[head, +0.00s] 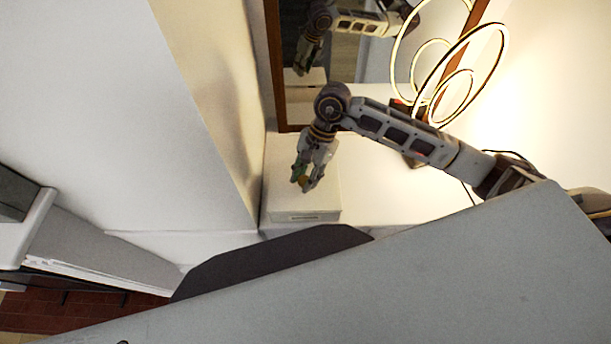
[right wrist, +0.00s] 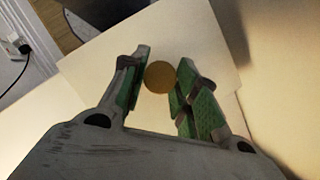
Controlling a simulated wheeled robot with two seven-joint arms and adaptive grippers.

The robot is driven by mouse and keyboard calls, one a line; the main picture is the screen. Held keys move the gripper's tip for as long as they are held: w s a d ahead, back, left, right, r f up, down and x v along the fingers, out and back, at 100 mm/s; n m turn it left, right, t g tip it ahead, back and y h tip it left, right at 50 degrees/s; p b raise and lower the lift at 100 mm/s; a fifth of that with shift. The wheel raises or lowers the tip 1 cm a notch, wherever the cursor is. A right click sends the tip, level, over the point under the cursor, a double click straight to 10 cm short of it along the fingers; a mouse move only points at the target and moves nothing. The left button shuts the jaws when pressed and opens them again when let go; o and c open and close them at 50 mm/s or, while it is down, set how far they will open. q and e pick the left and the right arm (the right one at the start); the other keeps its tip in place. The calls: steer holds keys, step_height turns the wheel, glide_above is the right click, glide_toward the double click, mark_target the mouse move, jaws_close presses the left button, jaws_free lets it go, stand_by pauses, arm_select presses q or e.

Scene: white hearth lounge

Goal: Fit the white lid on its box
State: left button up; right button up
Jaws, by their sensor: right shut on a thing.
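The white lid (right wrist: 105,62) is a flat white panel with a round gold knob (right wrist: 160,77) in the right wrist view. My right gripper (right wrist: 162,80) is shut on this knob, with one green-padded finger on each side. In the head view the right gripper (head: 306,184) points down over the white box (head: 303,217), which has a small plate on its front. The lid lies over the box top there. I cannot tell whether it rests fully on the rim or is slightly raised. My left gripper is not in view.
The box stands on a white surface (head: 385,185) in a corner beside a wall. A brown-framed mirror (head: 275,70) behind it reflects my arm. A lamp with glowing rings (head: 455,75) stands to the right. A wall socket (right wrist: 12,42) shows in the right wrist view.

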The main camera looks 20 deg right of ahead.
steer(key=shift+b, duration=0.4)
stand_by(0.7)
steer(key=shift+f+b, duration=0.5)
steer(key=shift+b, duration=0.75)
stand_by(1.8)
stand_by(0.4)
steer(key=o, duration=1.1)
steer(key=o, duration=0.5)
steer(key=shift+r, duration=0.15)
steer(key=shift+r+p, duration=1.05)
steer(key=shift+r, duration=2.35)
